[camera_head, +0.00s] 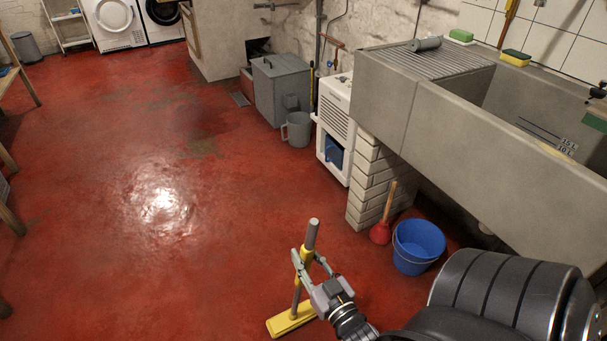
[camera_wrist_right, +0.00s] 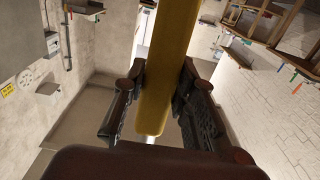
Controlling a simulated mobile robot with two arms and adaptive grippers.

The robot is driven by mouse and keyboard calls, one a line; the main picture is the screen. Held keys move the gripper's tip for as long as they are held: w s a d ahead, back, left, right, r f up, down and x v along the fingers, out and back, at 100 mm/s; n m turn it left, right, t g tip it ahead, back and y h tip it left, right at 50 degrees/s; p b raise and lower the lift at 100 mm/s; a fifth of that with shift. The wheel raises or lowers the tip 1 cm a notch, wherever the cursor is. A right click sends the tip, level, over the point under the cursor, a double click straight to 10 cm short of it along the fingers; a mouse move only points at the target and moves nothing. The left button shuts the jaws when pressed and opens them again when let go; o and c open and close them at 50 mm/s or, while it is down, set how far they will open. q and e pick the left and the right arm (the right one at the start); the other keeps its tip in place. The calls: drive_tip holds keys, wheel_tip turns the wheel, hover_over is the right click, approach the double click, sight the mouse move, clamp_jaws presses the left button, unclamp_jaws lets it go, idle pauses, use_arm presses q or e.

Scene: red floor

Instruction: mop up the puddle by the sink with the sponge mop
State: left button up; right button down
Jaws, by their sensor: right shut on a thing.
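The sponge mop stands nearly upright at the bottom middle of the head view, with a grey and yellow handle (camera_head: 311,236) and a flat yellow head (camera_head: 284,323) low at the floor. My right gripper (camera_head: 307,260) is shut on the handle above the head. In the right wrist view the yellow handle (camera_wrist_right: 158,75) runs between my two dark fingers. Whether the head touches the floor is hard to tell. A shiny patch (camera_head: 163,203) lies on the red floor, left of and beyond the mop; I cannot tell water from reflected light. My left gripper is not in view.
The concrete sink (camera_head: 482,135) fills the right side, on a white brick pier (camera_head: 371,185). A blue bucket (camera_head: 417,246) and a red plunger (camera_head: 380,233) stand below it. A grey jug (camera_head: 297,130) and bin (camera_head: 281,90) stand farther back. The middle floor is clear.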

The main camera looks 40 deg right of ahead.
drive_tip(key=shift+v, duration=0.9)
drive_tip(key=shift+f+p+v, duration=0.15)
drive_tip(key=shift+p+v, duration=0.05)
drive_tip(key=shift+v, duration=0.55)
drive_tip(key=shift+f+p+v, duration=0.2)
drive_tip(key=shift+v, duration=0.55)
drive_tip(key=shift+s+a, duration=0.2)
drive_tip(key=shift+s, duration=0.3)
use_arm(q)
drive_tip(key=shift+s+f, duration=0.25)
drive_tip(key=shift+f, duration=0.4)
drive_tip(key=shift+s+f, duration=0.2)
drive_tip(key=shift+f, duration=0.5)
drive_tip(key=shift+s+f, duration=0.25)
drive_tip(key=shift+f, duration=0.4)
use_arm(e)
drive_tip(key=shift+s+a+f, duration=0.1)
drive_tip(key=shift+s, duration=0.2)
